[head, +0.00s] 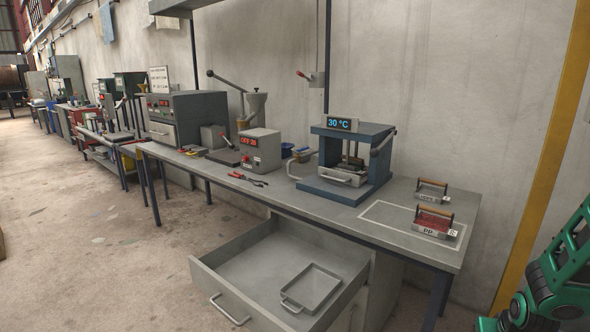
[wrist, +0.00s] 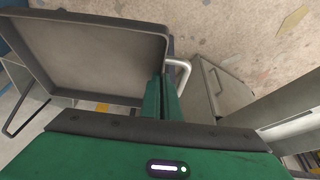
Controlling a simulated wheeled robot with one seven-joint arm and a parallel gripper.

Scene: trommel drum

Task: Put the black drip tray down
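The black drip tray (wrist: 95,50) shows large in the wrist view, as a dark shallow tray with a raised rim. My gripper (wrist: 161,80) has its two green fingers close together at the tray's right corner, by a light grey loop handle (wrist: 180,72). It appears shut on the tray's rim there, though the exact contact is partly hidden. The held tray and my gripper are outside the head view, where only my green arm shows at the lower right.
The workbench (head: 330,212) has an outlined clear area holding a red-filled tray marked PP (head: 433,222). A second handled tray (head: 430,190) stands behind. An open drawer (head: 235,262) below holds a grey tray (head: 312,287). A blue-framed press (head: 350,160) stands left of the outline.

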